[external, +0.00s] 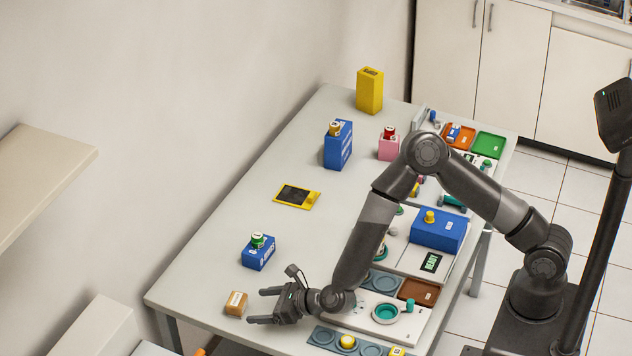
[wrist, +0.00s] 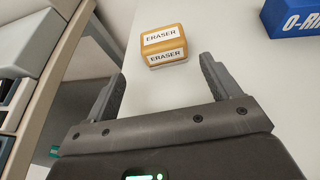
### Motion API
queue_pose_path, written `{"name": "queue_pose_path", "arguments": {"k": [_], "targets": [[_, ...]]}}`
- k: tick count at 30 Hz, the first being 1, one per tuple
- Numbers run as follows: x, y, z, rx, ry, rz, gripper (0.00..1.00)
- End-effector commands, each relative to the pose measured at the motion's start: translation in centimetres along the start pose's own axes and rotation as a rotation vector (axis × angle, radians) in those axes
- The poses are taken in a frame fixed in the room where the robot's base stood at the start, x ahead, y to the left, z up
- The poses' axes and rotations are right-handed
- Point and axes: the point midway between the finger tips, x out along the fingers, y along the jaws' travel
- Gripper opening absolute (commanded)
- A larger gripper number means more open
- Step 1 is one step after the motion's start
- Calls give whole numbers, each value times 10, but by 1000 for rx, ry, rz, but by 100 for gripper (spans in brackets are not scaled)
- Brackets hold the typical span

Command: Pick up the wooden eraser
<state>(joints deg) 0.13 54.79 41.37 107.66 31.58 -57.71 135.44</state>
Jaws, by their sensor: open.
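The wooden eraser (external: 236,303) is a small tan block near the front left edge of the table. In the wrist view the eraser (wrist: 164,46) shows white labels reading "ERASER" on its top and side. My gripper (external: 254,306) is open, with its two fingers pointing left toward the eraser. In the wrist view my gripper (wrist: 162,82) has its fingers spread wide, and the eraser lies just beyond the fingertips, roughly centred between them. Nothing is between the fingers.
A blue box (external: 258,256) with a green-topped jar stands behind the eraser; its corner shows in the wrist view (wrist: 298,18). The table edge is close on the left. A yellow-framed black pad (external: 297,195) lies farther back. Trays (external: 420,292) sit to the right.

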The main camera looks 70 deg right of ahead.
Motion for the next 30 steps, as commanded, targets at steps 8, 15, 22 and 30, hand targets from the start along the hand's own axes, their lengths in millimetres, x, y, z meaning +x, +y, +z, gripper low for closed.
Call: {"name": "queue_pose_path", "arguments": {"k": [8,15,22,30], "targets": [[24,-1,0,-4,-1,2,82],[58,-7,-1,-3,0,2,82],[71,-7,0,-4,-1,3,82],[70,-7,0,-4,-1,3,73]]}}
